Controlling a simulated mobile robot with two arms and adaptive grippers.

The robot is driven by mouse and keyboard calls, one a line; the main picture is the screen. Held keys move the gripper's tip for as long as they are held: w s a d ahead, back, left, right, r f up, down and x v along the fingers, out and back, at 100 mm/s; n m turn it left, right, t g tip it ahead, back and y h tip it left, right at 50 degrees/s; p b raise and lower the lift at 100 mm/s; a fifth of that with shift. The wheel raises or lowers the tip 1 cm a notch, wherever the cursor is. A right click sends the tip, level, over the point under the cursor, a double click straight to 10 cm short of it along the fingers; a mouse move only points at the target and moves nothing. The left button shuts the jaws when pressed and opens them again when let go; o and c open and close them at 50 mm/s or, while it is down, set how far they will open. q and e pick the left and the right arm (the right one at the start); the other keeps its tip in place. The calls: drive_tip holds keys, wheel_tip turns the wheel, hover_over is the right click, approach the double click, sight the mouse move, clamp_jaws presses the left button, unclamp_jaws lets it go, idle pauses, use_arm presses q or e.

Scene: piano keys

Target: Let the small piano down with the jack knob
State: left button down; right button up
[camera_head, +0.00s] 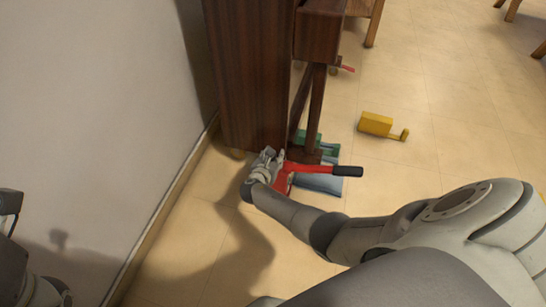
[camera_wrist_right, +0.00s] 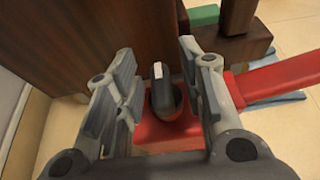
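The small piano (camera_head: 245,70) is a tall dark brown body near the wall; its lower side also shows in the right wrist view (camera_wrist_right: 85,40). A red jack (camera_head: 285,184) with a black-tipped handle (camera_head: 347,171) stands at its base. The jack's dark knob (camera_wrist_right: 161,90), with a white mark, stands up from the red body (camera_wrist_right: 168,133) in the right wrist view. My right gripper (camera_head: 268,160) is open there, its fingers (camera_wrist_right: 160,90) on either side of the knob with gaps. Dark grey parts of my left arm show at the left edge; its fingers are unclear.
A green block (camera_head: 325,148) and a blue-grey flat piece (camera_head: 322,182) lie by the piano's leg. A yellow object (camera_head: 377,124) lies on the open tiled floor. Another red item (camera_head: 345,68) is farther back. The white wall (camera_head: 90,100) is close on the left.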

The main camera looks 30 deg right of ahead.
drive_tip(key=shift+s+a+r, duration=0.1)
drive_tip(key=shift+s+a, duration=0.15)
drive_tip(key=shift+a, duration=0.1)
drive_tip(key=v, duration=1.1)
drive_tip(key=shift+r, duration=0.15)
idle(0.3)
